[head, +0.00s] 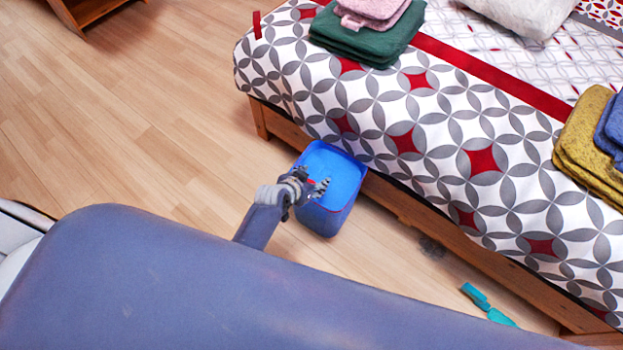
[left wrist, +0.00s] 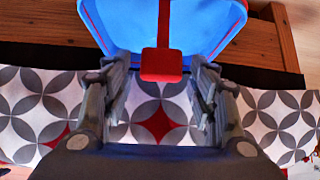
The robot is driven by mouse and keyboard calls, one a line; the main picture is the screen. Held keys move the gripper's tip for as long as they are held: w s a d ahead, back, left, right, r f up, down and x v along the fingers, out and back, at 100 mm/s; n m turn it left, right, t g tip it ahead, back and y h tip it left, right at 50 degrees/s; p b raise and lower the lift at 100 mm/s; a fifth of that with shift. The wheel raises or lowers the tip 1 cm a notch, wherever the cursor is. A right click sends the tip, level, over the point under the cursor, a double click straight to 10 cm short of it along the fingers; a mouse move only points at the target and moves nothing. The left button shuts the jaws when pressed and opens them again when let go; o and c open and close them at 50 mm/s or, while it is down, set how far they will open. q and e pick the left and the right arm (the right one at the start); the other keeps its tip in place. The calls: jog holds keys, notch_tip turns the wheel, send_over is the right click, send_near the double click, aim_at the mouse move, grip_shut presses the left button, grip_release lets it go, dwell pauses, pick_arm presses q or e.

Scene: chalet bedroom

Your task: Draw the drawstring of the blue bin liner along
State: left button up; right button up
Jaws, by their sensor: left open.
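The blue bin liner (head: 335,168) lines a blue bin standing on the floor against the bed's side. In the left wrist view the liner (left wrist: 205,25) fills the top. Its red drawstring (left wrist: 164,20) runs down to a square red tab (left wrist: 161,65). My left gripper (head: 319,187) is at the bin's near rim. In the left wrist view its two fingers (left wrist: 158,72) are apart, one on each side of the tab, with gaps on both sides. In the head view my gripper hides part of the rim. My right gripper is not in view.
The bed (head: 440,130) with a patterned cover stands right behind the bin. Folded green cloths (head: 368,42) and yellow cloths (head: 588,140) lie on it. A teal brush (head: 488,305) and a dark clump (head: 431,246) lie on the floor.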

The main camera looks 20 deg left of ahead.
pick_arm(q)
jog(key=v, duration=1.2)
dwell(0.5)
